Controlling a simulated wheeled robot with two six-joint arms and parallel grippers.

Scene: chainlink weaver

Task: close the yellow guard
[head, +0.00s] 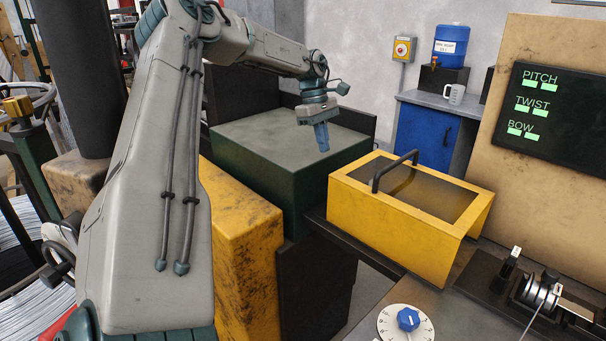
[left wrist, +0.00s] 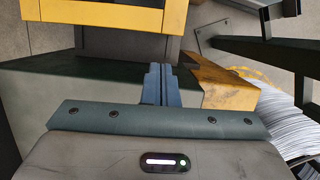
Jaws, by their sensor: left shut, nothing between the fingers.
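The yellow guard (head: 396,230) is a box-like frame with a dark window in its top and a black bar handle (head: 394,170) at its left end. It stands at the right end of a dark rail, beside the green machine block. Part of the guard also shows at the top of the left wrist view (left wrist: 95,14). My left gripper (head: 322,138) is shut and empty, pointing down above the green block, to the left of the guard and apart from the handle. Its closed fingers show in the left wrist view (left wrist: 161,84). My right gripper is in neither view.
The green block (head: 255,150) has a flat grey top. A worn yellow housing (head: 240,250) stands in front of it. A dial with a blue knob (head: 408,319) and a black clamp fixture (head: 535,290) are at the front right.

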